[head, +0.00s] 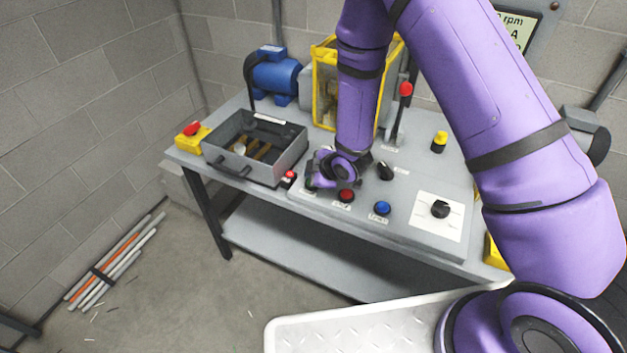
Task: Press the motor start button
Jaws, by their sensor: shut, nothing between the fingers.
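My purple arm reaches down over the control panel (403,216) on the bench. My gripper (311,184) is shut and empty, low over the left part of the panel. No button marked as motor start can be made out; the spot under my gripper is hidden by it, with part of a label showing in front. A red button (346,195) sits just right of my gripper, and a blue button (382,208) sits farther right. I cannot tell whether my fingertips touch the panel or a button.
A small red button (290,174) is just left of my gripper. Right are a black knob (386,171), a dial (440,209) and a red-tipped lever (405,90). A grey open box (293,160), yellow guard (325,62) and blue motor (277,77) stand behind.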

